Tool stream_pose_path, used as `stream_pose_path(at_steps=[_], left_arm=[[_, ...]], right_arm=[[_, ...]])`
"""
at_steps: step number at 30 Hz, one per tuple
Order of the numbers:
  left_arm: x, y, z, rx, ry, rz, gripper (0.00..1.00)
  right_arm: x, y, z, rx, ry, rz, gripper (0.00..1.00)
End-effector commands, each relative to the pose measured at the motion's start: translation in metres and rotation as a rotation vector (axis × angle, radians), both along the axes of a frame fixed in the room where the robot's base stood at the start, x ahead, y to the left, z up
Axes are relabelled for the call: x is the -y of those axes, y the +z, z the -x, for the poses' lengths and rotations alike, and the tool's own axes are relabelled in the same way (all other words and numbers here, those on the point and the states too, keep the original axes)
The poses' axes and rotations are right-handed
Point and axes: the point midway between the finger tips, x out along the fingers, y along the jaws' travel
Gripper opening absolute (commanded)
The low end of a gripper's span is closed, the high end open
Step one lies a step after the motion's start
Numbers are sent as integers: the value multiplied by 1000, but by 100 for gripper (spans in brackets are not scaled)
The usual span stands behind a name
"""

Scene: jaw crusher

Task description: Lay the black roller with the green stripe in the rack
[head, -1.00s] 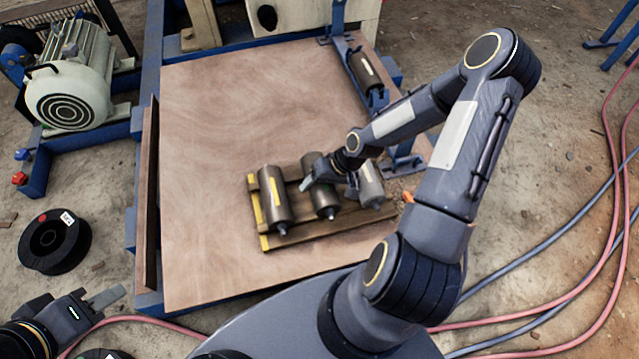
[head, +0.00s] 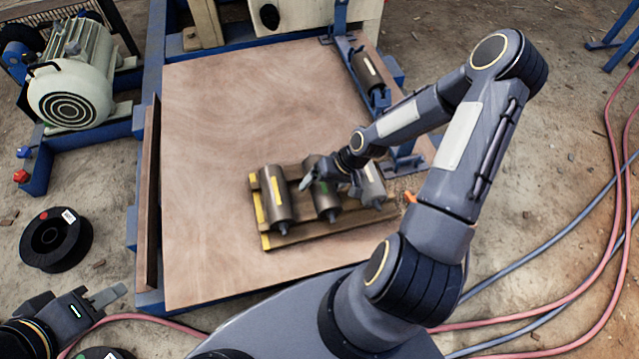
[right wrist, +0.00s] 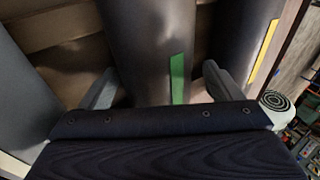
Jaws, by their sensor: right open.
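The dark roller with the green stripe (head: 327,206) lies in the middle of a wooden pallet (head: 292,238), between a yellow-striped roller (head: 276,200) on the left and another roller (head: 374,188) on the right. My right gripper (head: 331,186) is open over the green-striped roller. In the right wrist view, its fingers (right wrist: 160,88) stand on either side of this roller (right wrist: 150,50), with the green stripe between them. Contact cannot be told. A blue rack (head: 378,98) at the board's right edge holds one roller (head: 366,70). My left gripper (head: 108,297) is at the lower left, away from the rollers.
The wooden board (head: 225,110) is clear behind and left of the pallet. A raised ledge (head: 147,195) runs along its left side. A motor (head: 75,85) and a black spool (head: 55,240) are at the left. Hoses (head: 585,265) lie on the ground at the right.

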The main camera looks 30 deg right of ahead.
Motion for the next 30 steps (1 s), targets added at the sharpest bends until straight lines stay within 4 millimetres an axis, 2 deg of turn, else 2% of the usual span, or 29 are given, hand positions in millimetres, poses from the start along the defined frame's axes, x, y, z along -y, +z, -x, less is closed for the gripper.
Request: stream_pose_path(at_steps=[6, 12, 30], left_arm=[[0, 22, 0, 0, 0, 0, 35], [0, 32, 0, 0, 0, 0, 35], [0, 32, 0, 0, 0, 0, 35]], right_arm=[[15, 39, 9, 2, -1, -1, 88], [24, 61, 14, 5, 3, -2, 88], [25, 65, 15, 5, 7, -5, 88]])
